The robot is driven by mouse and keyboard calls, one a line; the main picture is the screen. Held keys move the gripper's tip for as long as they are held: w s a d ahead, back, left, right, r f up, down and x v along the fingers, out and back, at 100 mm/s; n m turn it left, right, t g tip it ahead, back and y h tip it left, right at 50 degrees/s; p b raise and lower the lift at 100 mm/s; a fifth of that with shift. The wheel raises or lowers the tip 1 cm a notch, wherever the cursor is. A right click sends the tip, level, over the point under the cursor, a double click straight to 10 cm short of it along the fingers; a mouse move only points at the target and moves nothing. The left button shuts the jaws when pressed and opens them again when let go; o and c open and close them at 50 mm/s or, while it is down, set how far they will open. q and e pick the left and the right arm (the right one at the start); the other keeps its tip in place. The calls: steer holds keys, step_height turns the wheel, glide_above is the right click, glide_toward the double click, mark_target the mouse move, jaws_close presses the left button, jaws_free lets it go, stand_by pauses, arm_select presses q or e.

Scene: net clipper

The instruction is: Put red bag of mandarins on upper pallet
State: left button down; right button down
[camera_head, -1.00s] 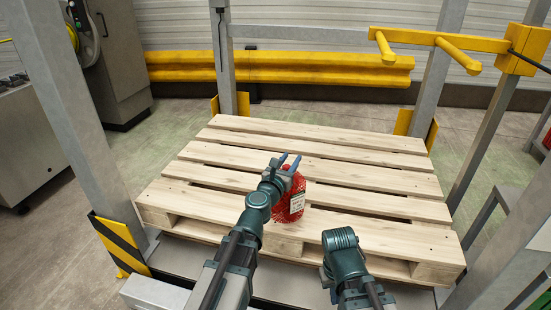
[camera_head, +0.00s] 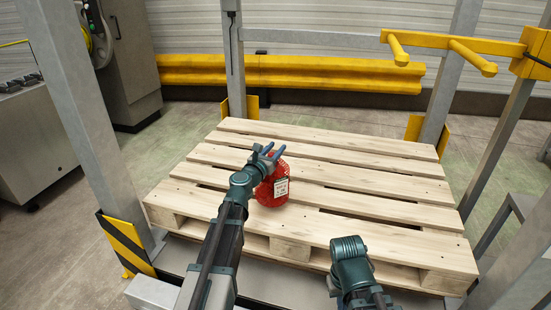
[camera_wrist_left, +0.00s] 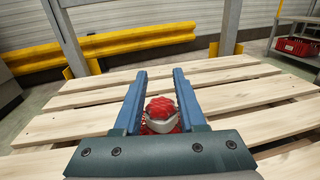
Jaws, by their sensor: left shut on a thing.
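The red net bag of mandarins (camera_head: 272,193) with a white label is over the left-middle of the wooden pallet (camera_head: 380,235). It looks upright; I cannot tell whether its bottom touches the slats. My left gripper (camera_head: 271,153) is shut on the bag's upper part, with its blue fingertips showing above it. In the left wrist view the bag (camera_wrist_left: 162,108) sits between the two fingers (camera_wrist_left: 160,76), close to the palm. My right arm shows at the pallet's front edge, but its fingers are hidden.
Grey frame posts (camera_head: 90,130) stand around the pallet, with a yellow-black guard (camera_head: 126,240) at the front left. A yellow rail (camera_head: 300,73) lies behind, and a yellow fork-like bar (camera_head: 440,42) juts in at upper right. The pallet's right and back slats are bare.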

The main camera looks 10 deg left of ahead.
mark_target(272, 176)
arm_select(q)
steer(key=shift+f+b, duration=1.3)
steer(key=shift+f, duration=0.25)
steer(key=shift+f, duration=0.2)
steer(key=shift+c, duration=2.4)
jaws_free()
steer(key=shift+r, duration=0.2)
steer(key=shift+s, duration=0.15)
steer(key=s+a, duration=0.2)
steer(key=s, duration=0.9)
steer(key=shift+s, duration=0.25)
steer(key=shift+a, duration=0.1)
